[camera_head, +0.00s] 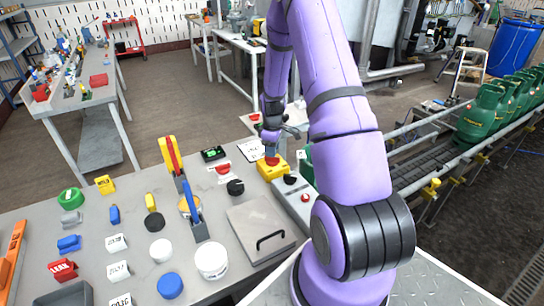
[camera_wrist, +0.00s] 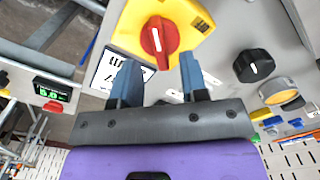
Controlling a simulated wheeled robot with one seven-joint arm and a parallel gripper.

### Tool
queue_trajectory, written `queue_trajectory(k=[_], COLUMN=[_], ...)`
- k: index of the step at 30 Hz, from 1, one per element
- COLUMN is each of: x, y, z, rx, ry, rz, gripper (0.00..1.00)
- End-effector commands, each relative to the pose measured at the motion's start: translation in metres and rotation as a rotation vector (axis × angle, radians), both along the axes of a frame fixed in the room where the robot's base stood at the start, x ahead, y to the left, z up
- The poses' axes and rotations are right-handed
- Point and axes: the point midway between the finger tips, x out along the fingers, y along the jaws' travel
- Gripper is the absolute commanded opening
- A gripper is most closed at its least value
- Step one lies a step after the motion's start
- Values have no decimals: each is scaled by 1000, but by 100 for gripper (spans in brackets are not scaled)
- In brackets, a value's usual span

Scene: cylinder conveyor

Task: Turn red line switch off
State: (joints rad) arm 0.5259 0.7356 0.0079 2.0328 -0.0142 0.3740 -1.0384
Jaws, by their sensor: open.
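The red line switch (camera_wrist: 159,42) is a red rotary knob with a white mark, on a yellow plate (camera_wrist: 190,22). In the wrist view it sits just beyond my fingertips, near the top centre. In the head view the yellow plate (camera_head: 271,170) is at the back right of the grey bench, with the red knob (camera_head: 272,160) partly covered by my gripper (camera_head: 271,146). My gripper also shows in the wrist view (camera_wrist: 156,72). Its two blue fingers are apart, with nothing between them. I cannot tell whether a fingertip touches the knob.
A black knob (camera_wrist: 254,66) is right of the switch, and a small green-lit display (camera_wrist: 50,91) is at left. On the bench are a hinged grey lid (camera_head: 262,228), a white jar (camera_head: 211,260) and several small coloured blocks. Green cylinders (camera_head: 483,112) stand on the conveyor at right.

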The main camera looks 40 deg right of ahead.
Motion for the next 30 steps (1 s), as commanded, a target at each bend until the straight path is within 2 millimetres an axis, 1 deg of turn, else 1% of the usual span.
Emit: queue_trajectory(k=[1, 3, 7, 12, 19, 20, 21, 23, 24, 25, 30], x=[0, 0, 0, 0, 0, 0, 0, 0, 0, 0, 0], y=[0, 0, 0, 0, 0, 0, 0, 0, 0, 0, 0], z=[-9, -18, -30, -36, -37, -37, -37, -36, -36, -36, -36], rx=[1, 0, 0, -1, 0, 0, -1, -1, -1, -1, -1], ry=[2, 1, 1, -1, -1, -1, -1, -1, -1, -1, -1], rz=[1, 1, 1, 1, 0, 0, 0, 0, 0, 0, -2], gripper=[40, 40, 40, 40, 40, 36, 27, 13, 4, 0, 0])
